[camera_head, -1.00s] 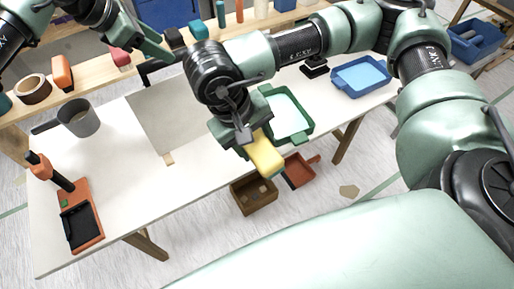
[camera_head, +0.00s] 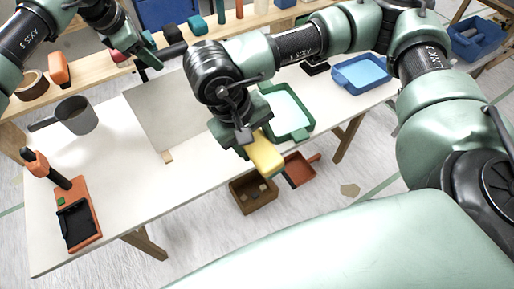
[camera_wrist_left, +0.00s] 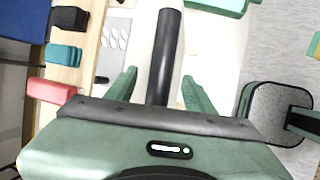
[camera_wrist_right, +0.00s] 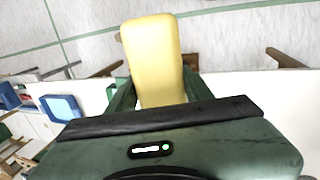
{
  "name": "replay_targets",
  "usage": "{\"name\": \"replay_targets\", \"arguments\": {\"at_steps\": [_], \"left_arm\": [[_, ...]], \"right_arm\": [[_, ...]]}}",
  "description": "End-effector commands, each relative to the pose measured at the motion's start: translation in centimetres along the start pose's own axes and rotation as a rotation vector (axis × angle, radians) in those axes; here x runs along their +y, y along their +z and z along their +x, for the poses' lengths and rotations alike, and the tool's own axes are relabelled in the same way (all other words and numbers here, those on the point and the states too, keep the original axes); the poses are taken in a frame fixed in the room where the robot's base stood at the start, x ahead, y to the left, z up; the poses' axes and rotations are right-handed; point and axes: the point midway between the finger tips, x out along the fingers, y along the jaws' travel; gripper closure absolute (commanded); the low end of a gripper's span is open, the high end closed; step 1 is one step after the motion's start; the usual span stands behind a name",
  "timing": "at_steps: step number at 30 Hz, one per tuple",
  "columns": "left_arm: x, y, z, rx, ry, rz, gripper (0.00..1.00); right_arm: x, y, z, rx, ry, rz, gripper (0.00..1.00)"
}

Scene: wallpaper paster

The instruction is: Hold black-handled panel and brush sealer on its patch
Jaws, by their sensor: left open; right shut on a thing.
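The pale panel (camera_head: 165,120) stands tilted near the table's back edge, with a small wooden piece at its foot. My left gripper (camera_head: 150,60) is at the panel's upper edge. In the left wrist view its open fingers lie on either side of the black handle (camera_wrist_left: 166,55), apart from it. My right gripper (camera_head: 250,142) is shut on a yellow-handled tool (camera_head: 265,154), held over the table's front edge; the yellow part also shows in the right wrist view (camera_wrist_right: 153,50). I cannot make out its bristles or the patch on the panel.
A green tray (camera_head: 307,127) with white contents lies right of the panel, and a blue tray (camera_head: 362,75) further right. A wooden shelf runs behind.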

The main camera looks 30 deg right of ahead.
Motion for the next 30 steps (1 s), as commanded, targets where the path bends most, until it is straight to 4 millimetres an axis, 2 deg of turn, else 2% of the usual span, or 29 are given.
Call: {"name": "replay_targets", "arguments": {"at_steps": [3,9,20,26,30], "left_arm": [[-0.1,0.0,1.7,0.000,-0.002,-0.001,0.46],[0.0,0.0,3.0,0.000,0.000,0.000,0.46],[0.0,0.0,3.3,0.000,0.000,0.000,0.46],[0.0,0.0,3.3,0.000,0.000,0.000,0.99],[0.0,0.0,3.3,0.000,0.000,0.000,1.00]], "right_arm": [[-0.1,0.0,0.5,0.001,0.000,0.000,0.91],[-0.2,0.0,0.7,0.001,0.000,0.000,0.91],[-0.2,0.0,0.8,0.001,0.000,0.000,0.91],[-0.2,0.0,0.8,0.001,0.000,0.000,0.91],[-0.2,0.0,0.8,0.001,0.000,0.000,0.91]]}}
